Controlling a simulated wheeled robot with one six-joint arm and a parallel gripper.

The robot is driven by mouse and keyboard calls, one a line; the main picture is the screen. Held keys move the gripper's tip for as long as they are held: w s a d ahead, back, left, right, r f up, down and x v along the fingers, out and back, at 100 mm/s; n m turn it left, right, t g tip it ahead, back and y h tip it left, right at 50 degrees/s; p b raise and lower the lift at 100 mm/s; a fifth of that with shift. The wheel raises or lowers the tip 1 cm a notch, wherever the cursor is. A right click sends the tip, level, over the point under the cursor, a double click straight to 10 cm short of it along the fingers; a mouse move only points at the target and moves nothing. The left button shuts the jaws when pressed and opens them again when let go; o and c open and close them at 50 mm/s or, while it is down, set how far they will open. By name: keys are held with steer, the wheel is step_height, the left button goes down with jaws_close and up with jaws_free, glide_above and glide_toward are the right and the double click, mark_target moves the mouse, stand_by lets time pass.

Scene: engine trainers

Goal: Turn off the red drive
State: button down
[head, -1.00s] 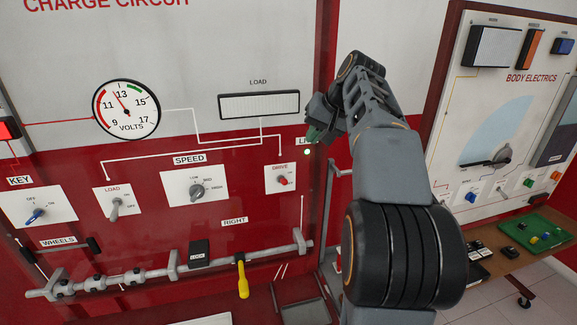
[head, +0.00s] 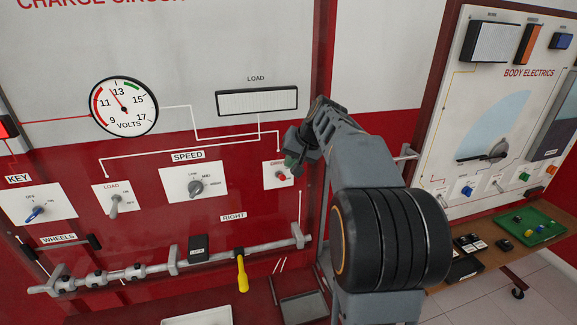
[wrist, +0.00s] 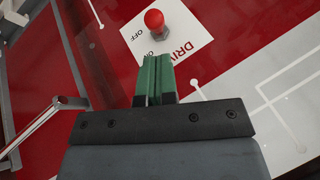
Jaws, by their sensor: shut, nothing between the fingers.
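The red drive switch (head: 282,176) is a small red-tipped toggle on a white plate marked DRIVE, on the red lower part of the charge circuit panel. In the wrist view its red knob (wrist: 154,19) stands just beyond my fingertips, and the plate shows ON on the side nearer my fingers and OFF farther away. My gripper (head: 291,160) is beside the plate's right edge in the head view. Its green fingers (wrist: 155,62) are shut together with nothing between them. They appear apart from the knob. My arm partly covers the plate's right side.
The speed dial (head: 195,188) and load switch (head: 115,202) are to the left. A rail with a yellow-handled tool (head: 241,272) runs below. A grey upright (head: 325,235) stands near my arm. The body electrics panel (head: 500,100) is at right.

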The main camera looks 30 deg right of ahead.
mark_target(281, 176)
steer(key=shift+s+a+f, duration=0.3)
steer(key=shift+a+f, duration=0.3)
steer(key=shift+f, duration=0.3)
steer(key=shift+f, duration=0.2)
steer(key=shift+s+t+b, duration=0.2)
steer(key=shift+t+b, duration=0.2)
steer(key=shift+b, duration=0.65)
